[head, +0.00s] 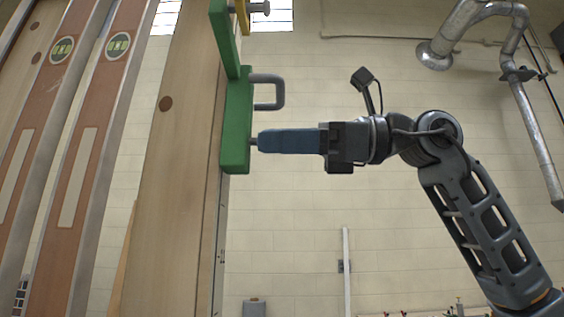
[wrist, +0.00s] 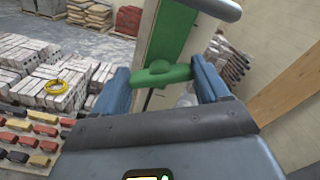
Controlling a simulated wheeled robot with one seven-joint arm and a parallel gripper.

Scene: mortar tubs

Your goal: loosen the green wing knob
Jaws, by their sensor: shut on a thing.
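The green wing knob (wrist: 160,74) sits between the two blue fingers of my gripper (wrist: 158,68) in the wrist view, its wings reaching from finger to finger. In the head view my gripper (head: 264,141) comes in level from the right and is shut on the knob, which its fingers hide. A short grey stem (head: 254,142) shows between the fingertips and the lower end of the green bracket (head: 237,120). The bracket stands upright along the edge of a wooden panel (head: 175,160).
A grey handle (head: 278,92) sticks out of the bracket just above my gripper. A yellow part (head: 242,15) with a grey knob is higher up. Stacked grey blocks (wrist: 50,70) and rows of coloured blocks (wrist: 30,140) lie below.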

